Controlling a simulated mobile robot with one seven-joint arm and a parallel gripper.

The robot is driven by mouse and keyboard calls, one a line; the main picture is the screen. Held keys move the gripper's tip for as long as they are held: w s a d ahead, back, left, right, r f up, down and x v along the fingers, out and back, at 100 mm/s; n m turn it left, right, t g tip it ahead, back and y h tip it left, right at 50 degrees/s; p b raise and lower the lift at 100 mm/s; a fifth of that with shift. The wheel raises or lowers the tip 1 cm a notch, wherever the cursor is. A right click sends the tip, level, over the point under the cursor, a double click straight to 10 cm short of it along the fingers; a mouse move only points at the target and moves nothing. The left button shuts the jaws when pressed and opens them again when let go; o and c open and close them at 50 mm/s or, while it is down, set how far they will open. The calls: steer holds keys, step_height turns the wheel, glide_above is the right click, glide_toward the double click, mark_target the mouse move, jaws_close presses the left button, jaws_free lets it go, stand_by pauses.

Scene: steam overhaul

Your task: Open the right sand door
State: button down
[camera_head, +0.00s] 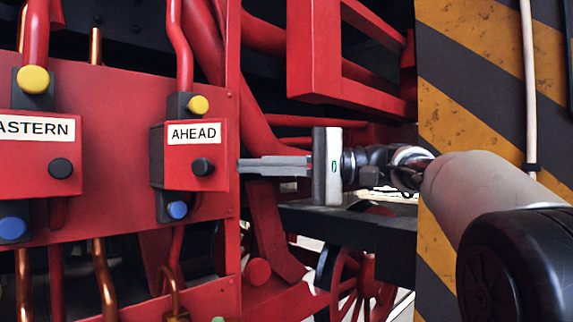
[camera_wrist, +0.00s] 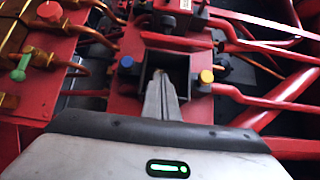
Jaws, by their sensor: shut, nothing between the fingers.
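The red box labelled AHEAD (camera_head: 197,155), with a black knob (camera_head: 203,167) on its front, is on the red panel left of centre in the head view. My gripper (camera_head: 241,165) is shut and empty, its fingers pointing left at the box's right edge. In the head view the fingertips end just right of the box; I cannot tell if they touch it. In the wrist view my fingers (camera_wrist: 160,76) lie before a dark box side or opening (camera_wrist: 180,62), between a blue knob (camera_wrist: 126,62) and a yellow knob (camera_wrist: 207,76). No box in view is named as the sand door.
A second red box labelled ASTERN (camera_head: 30,170) is at the left. Red pipes and a red frame (camera_head: 300,60) are above and behind my gripper. A yellow-and-black striped panel (camera_head: 480,50) stands at the right. A green knob (camera_wrist: 18,74) is at left in the wrist view.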

mark_target(206, 168)
steer(key=shift+s+a, duration=0.25)
steer(key=shift+s, duration=0.4)
steer(key=shift+s+a, duration=0.3)
steer(key=shift+s, duration=0.4)
steer(key=shift+s+a, duration=0.25)
steer(key=shift+s, duration=0.4)
steer(key=shift+f, duration=0.1)
steer(key=s+t+b, duration=0.1)
steer(key=m+t+b, duration=0.1)
steer(key=b, duration=0.1)
steer(key=shift+s+f, duration=0.2)
steer(key=shift+s, duration=0.2)
steer(key=shift+s+a+m+t+b, duration=0.15)
steer(key=shift+s+m+t+b, duration=0.7)
steer(key=shift+t+b, duration=0.3)
steer(key=shift+s+a+r+t+b, duration=0.1)
steer(key=shift+s+t+b, duration=0.15)
steer(key=shift+b, duration=0.05)
steer(key=shift+s+a+r+b, duration=0.1)
steer(key=shift+s+a+b, duration=0.25)
steer(key=shift+s, duration=0.25)
steer(key=shift+s+a+r+b, duration=0.1)
steer(key=shift+s+a+b, duration=0.15)
steer(key=shift+s, duration=0.35)
steer(key=shift+w+d, duration=0.1)
